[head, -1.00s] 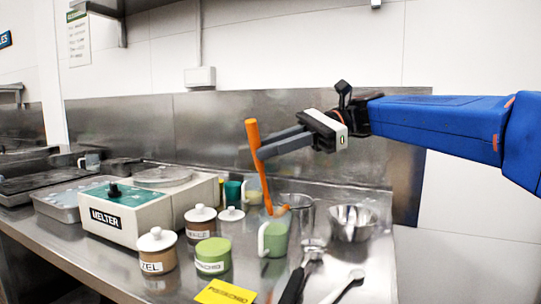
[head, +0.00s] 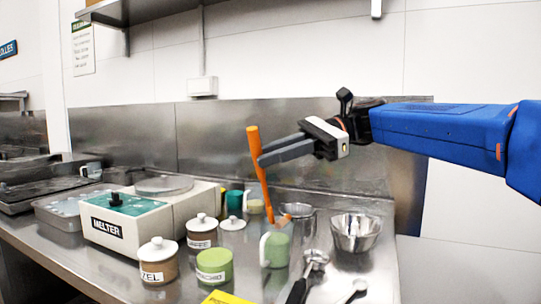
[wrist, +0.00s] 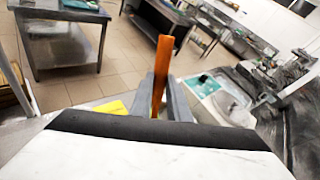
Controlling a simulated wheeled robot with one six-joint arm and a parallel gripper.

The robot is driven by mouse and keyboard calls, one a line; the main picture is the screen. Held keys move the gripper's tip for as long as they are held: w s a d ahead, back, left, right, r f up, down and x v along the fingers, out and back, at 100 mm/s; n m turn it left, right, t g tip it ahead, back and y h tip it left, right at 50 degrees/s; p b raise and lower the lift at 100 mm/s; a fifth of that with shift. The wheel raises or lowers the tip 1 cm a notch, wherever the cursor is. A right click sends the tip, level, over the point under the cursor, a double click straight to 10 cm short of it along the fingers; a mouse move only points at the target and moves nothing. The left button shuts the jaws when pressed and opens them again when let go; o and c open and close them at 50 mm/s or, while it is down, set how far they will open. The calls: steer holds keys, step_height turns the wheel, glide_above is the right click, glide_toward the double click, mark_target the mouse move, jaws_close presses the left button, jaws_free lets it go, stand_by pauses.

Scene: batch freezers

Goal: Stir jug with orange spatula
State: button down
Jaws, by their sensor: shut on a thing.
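The orange spatula (head: 257,168) stands nearly upright, its top leaning a little left. My gripper (head: 262,158) is shut on its shaft, reaching in from the right. The wrist view also shows the spatula (wrist: 161,72) between the dark fingers of my gripper (wrist: 163,95). The jug (head: 279,249) is pale green with a handle on its left, and stands upright on the steel counter below my gripper. The spatula's lower end is at the jug's mouth, with a bit of orange showing at the rim. How deep it sits inside is hidden.
Lidded pots (head: 201,232), a green tub (head: 214,266) and the melter (head: 125,226) are to the left. Dark-handled utensils (head: 300,287) lie in front.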

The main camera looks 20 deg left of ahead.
step_height(320, 180, up, 5)
stand_by(0.7)
stand_by(0.9)
